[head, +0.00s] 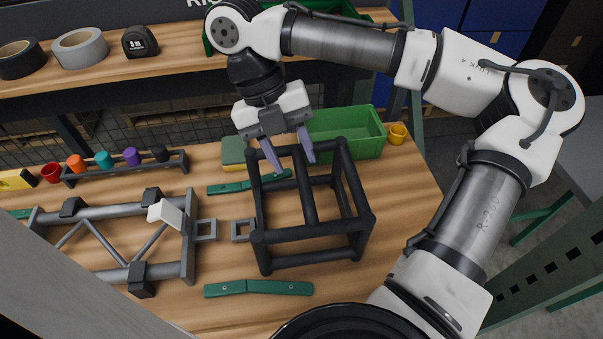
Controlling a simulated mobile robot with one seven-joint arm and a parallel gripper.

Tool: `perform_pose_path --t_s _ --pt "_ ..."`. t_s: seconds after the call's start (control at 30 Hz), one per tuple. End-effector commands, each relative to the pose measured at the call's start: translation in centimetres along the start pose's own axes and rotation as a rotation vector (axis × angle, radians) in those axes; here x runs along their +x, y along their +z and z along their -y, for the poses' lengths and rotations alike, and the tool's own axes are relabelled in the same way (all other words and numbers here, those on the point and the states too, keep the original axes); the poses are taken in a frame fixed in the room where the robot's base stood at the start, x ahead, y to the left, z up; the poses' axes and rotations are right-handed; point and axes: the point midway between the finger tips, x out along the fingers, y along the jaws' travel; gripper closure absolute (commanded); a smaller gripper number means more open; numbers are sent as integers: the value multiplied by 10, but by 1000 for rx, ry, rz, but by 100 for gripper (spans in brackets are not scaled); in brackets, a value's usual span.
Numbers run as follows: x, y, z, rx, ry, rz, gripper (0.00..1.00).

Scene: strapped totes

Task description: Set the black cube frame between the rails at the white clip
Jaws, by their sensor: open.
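The black cube frame (316,231) stands on the wooden bench, with a small square loop (242,230) on its left side. My gripper (295,166) is open above the cube frame, its two purple fingers on either side of the top middle bar. I cannot tell whether they touch it. The white clip (166,213) sits on a grey tubular frame (188,245) to the left. That frame's own square loop (206,230) faces the cube's loop across a small gap. Two green rails, the far one (232,188) and the near one (258,288), lie around the cube's left part.
A green-and-yellow sponge-like block (233,152) lies behind the far rail. A rack of coloured pegs (125,168) is at back left. A shelf with tape rolls (80,48) is behind.

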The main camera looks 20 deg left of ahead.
Motion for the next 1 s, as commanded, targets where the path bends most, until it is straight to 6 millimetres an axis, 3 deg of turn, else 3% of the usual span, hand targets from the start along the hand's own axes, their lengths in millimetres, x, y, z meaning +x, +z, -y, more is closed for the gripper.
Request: perform_pose_path --t_s 0.1,0.3,0.87,1.0 --pt "-19 0 0 1 -3 1 58" --pt "-31 0 0 0 -1 0 58" --pt "-31 0 0 -1 0 -1 58" --pt "-26 -8 -1 -2 0 -4 58"
